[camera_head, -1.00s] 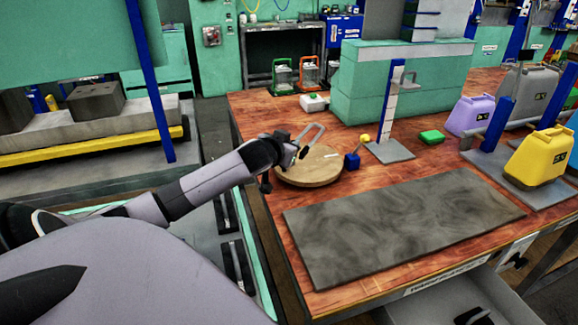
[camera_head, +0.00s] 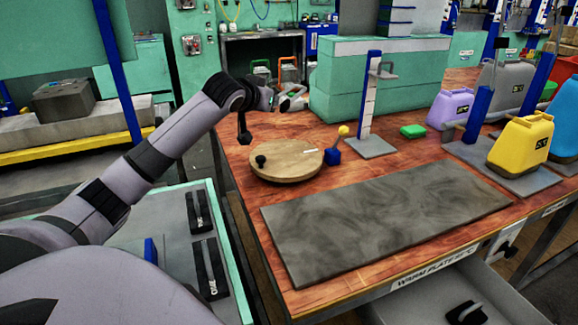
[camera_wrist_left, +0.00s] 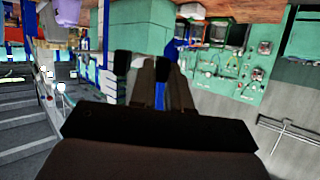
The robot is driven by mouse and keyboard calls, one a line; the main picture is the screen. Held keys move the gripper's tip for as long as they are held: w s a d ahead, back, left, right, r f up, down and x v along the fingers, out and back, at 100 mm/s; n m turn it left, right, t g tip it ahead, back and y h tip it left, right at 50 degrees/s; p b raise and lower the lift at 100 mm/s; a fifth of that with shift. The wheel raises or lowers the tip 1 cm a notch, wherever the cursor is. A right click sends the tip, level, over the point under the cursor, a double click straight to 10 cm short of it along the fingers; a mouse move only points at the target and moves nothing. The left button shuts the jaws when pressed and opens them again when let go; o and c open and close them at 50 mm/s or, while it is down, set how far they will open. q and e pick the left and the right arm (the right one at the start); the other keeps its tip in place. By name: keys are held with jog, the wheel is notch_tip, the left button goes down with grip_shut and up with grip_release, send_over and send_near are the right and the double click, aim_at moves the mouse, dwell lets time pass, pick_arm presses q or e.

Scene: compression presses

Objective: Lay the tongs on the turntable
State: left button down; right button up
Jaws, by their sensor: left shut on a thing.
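The turntable (camera_head: 287,168) is a round wooden disc on the bench's left part, with a black knob and a short white strip on top. My left gripper (camera_head: 272,97) is above and behind the turntable, apart from it. It is shut on the tongs (camera_head: 293,89), of which only a small pale loop shows past the fingers in the head view. In the left wrist view the dark fingers of my left gripper (camera_wrist_left: 143,66) show, but the tongs are hard to make out. My right gripper is not in view.
A white box (camera_head: 296,104) lies just behind the turntable. A grey plate (camera_head: 385,215) covers the front of the bench. A post on a grey base (camera_head: 370,146) stands further right.

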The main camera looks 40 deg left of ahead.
aim_at(272, 174)
pick_arm(q)
jog(key=shift+w+a+b, duration=0.2)
jog(key=shift+w+b, duration=0.15)
jog(key=shift+b, duration=0.45)
notch_tip(272, 174, down, 19)
jog(key=shift+b, duration=1.1)
jog(key=shift+f, duration=0.3)
jog(key=shift+f, duration=0.1)
jog(key=c, duration=1.5)
grip_release()
jog(key=shift+f, duration=0.1)
jog(key=shift+o, duration=0.6)
